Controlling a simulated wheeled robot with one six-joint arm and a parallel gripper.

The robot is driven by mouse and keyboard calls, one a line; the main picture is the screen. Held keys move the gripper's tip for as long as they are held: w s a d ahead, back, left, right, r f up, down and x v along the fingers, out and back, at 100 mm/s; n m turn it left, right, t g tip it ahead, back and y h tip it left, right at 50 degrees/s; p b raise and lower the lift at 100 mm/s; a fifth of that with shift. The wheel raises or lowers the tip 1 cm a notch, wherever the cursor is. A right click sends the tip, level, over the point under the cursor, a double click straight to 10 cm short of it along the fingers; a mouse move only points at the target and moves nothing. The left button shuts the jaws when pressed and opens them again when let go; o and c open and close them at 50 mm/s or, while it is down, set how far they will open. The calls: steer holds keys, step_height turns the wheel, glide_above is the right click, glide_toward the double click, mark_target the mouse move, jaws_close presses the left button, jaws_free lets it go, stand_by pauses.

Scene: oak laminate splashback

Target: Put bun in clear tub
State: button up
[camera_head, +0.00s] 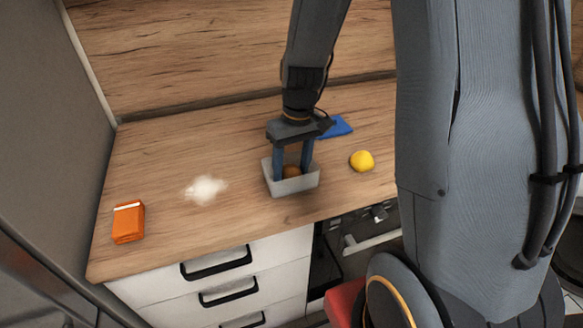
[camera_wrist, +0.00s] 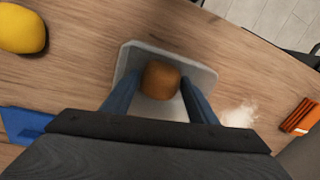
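The brown, round bun (camera_head: 292,172) is inside the pale, whitish tub (camera_head: 293,186) on the wooden counter. In the wrist view the bun (camera_wrist: 160,80) sits within the walls of the tub (camera_wrist: 203,75). My gripper (camera_head: 292,174) points down into the tub, with its two blue fingers on either side of the bun. In the wrist view the fingertips (camera_wrist: 160,76) lie close against the bun's sides, with no clear gap. The front wall hides the lower part of the bun, so whether it touches the tub floor cannot be told.
A yellow round fruit (camera_head: 362,161) lies right of the tub, and a blue flat item (camera_head: 337,127) lies behind it. A white fluffy patch (camera_head: 206,189) and an orange box (camera_head: 128,222) are to the left. The counter's front edge is close to the tub.

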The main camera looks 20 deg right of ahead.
mark_target(296, 166)
step_height(296, 166, up, 12)
steer(key=d+b, duration=0.1)
steer(key=b, duration=0.1)
steer(key=shift+w+r, duration=0.15)
stand_by(0.5)
steer(key=shift+d, duration=0.1)
